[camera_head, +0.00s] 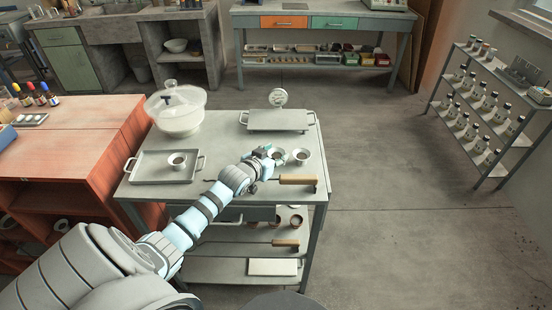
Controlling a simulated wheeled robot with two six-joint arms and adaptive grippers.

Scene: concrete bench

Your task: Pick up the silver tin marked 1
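Several small silver tins with dark contents stand on the grey cart. One tin (302,156) stands at the right of the cart top. Another tin (279,155) is just left of it, at the fingertips of my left gripper (268,153). A third tin (177,160) stands on the grey tray (150,175) at the left. No number is readable on any tin. My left arm reaches over the cart from the lower left. The gripper partly covers the middle tin, and I cannot tell whether its fingers are open or closed on it. My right gripper is out of view.
A wooden-handled tool (297,179) lies at the cart's right front. A glass desiccator (177,110) stands at the back left. A grey platform with a round dial (278,97) is at the back right. Lower shelves hold more cups (295,221). Floor right of the cart is clear.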

